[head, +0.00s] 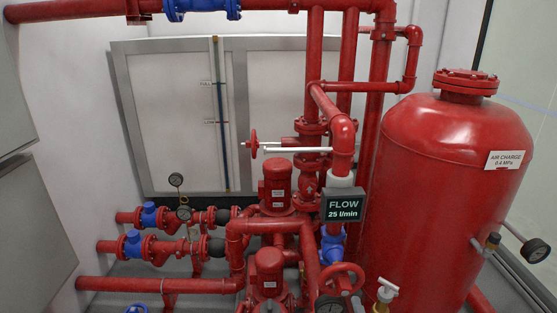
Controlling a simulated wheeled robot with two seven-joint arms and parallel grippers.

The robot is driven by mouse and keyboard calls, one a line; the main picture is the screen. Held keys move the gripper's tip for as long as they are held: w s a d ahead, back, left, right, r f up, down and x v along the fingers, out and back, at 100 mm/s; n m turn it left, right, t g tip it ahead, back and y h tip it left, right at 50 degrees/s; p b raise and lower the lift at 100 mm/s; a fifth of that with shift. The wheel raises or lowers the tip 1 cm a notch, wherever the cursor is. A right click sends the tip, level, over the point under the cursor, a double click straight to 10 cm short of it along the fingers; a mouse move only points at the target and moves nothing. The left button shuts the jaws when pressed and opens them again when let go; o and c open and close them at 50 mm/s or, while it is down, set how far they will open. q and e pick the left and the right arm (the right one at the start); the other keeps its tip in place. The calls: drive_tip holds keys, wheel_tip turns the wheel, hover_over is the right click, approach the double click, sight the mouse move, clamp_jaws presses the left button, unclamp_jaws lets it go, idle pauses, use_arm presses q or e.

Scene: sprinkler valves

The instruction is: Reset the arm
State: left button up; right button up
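Neither of my arms nor grippers shows in the head view, so I cannot see whether they are open or shut. Red sprinkler pipework fills the middle of the view. A red handwheel (342,279) sits low in the middle. Another red handwheel (254,143), seen nearly edge-on, stands near a horizontal white bar (297,149). A white-handled valve (387,290) is at the bottom, right of the low handwheel. A dark sign (344,208) reads "FLOW 25 l/min".
A large red tank (445,165) labelled "AIR CHARGE 0.4 MPa" stands at the right, with a gauge (535,250) beside it. Two red pumps (277,185) (269,272) stand in the middle. Blue valves (149,215) sit on pipes at left. Grey cabinets (35,220) line the left edge.

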drive_tip(key=shift+s, duration=0.15)
drive_tip(key=shift+f, duration=0.1)
drive_tip(key=s+d+f+m+g+h+b, duration=0.1)
drive_tip(key=s+d+f+m+g, duration=0.2)
drive_tip(key=f, duration=0.7)
drive_tip(key=s+d+f+m+g+b, duration=0.1)
drive_tip(key=s+d+f+g, duration=0.3)
drive_tip(key=f, duration=0.7)
drive_tip(key=s+d+f+m+g+h+b, duration=0.15)
drive_tip(key=s+f, duration=0.35)
drive_tip(key=f, duration=0.5)
drive_tip(key=s+a+f+m+g, duration=0.1)
drive_tip(key=s+f+m+g, duration=0.1)
drive_tip(key=s+f, duration=0.4)
drive_tip(key=s+a+f+m+g+y, duration=0.1)
drive_tip(key=s+f+m+g, duration=0.2)
drive_tip(key=s, duration=1.1)
drive_tip(key=s+a+f+m+g+y, duration=0.1)
drive_tip(key=s+f+m+g, duration=0.1)
drive_tip(key=s+f, duration=0.7)
drive_tip(key=shift+s+g+b, duration=0.3)
drive_tip(key=shift+s+g, duration=0.45)
drive_tip(key=shift+s, duration=0.2)
drive_tip(key=shift+m, duration=0.25)
idle(0.6)
